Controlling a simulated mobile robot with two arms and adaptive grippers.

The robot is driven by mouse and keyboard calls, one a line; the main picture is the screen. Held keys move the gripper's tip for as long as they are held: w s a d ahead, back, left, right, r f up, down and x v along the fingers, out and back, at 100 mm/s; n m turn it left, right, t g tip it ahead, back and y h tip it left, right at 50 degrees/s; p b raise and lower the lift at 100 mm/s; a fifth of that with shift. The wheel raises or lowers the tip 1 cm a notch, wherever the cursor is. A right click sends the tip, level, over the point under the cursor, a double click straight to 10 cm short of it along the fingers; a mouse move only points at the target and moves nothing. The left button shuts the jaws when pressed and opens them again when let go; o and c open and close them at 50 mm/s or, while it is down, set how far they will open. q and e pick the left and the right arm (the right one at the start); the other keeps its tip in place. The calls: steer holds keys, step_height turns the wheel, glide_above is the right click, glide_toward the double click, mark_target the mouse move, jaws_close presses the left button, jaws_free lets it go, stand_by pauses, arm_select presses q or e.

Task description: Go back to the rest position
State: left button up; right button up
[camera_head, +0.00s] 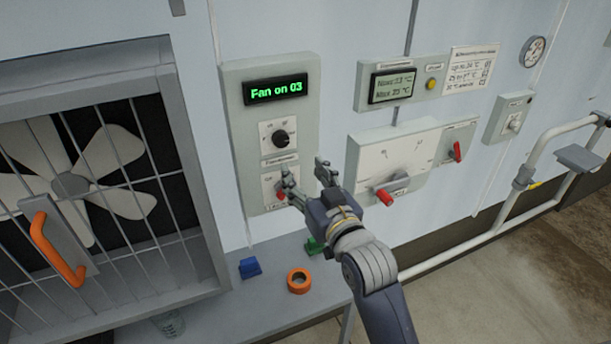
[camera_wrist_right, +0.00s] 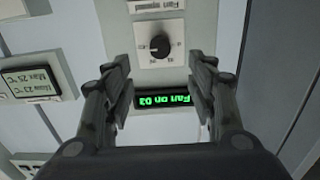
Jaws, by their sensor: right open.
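My right gripper (camera_head: 305,180) is open and empty in front of the lower part of the fan control panel (camera_head: 236,120). Its two fingers also show in the right wrist view (camera_wrist_right: 163,90), apart with nothing between them. The panel's display (camera_head: 276,89) reads "Fan on 03" in green. Below it is a black rotary knob (camera_head: 281,138), which shows in the right wrist view (camera_wrist_right: 160,45) too. A red switch (camera_head: 281,193) sits lower on the panel, partly hidden by the gripper. I cannot tell whether a finger touches it. My left gripper is not in view.
A caged fan (camera_head: 70,184) with an orange handle (camera_head: 58,250) is at left. A shelf (camera_head: 225,300) below holds a blue block (camera_head: 250,267), an orange ring (camera_head: 299,280) and a green piece (camera_head: 314,246).

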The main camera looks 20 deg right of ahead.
steer(key=s+f+g, duration=0.3)
steer(key=s+f, duration=0.2)
steer(key=f, duration=0.3)
steer(key=s+f+g, duration=0.3)
steer(key=s+f, duration=0.1)
steer(key=f, duration=0.4)
steer(key=s+f+n+g, duration=0.1)
steer(key=s+f+g, duration=0.4)
steer(key=s, duration=0.5)
steer(key=s+f+n+g, duration=0.1)
steer(key=s+f+g, duration=0.2)
steer(key=s+f, duration=0.55)
steer(key=s+f+g+b, duration=0.1)
steer(key=s+f+b, duration=0.1)
steer(key=f, duration=1.2)
steer(key=s+f+g+b, duration=0.1)
steer(key=s+f+b, duration=0.1)
steer(key=f, duration=1.2)
steer(key=s+d+f+g+b, duration=0.1)
steer(key=s+d+f+b, duration=0.2)
steer(key=s+f, duration=1.3)
step_height(320, 180, down, 4)
steer(key=shift+s+r+h, duration=0.1)
steer(key=shift+s+h, duration=0.2)
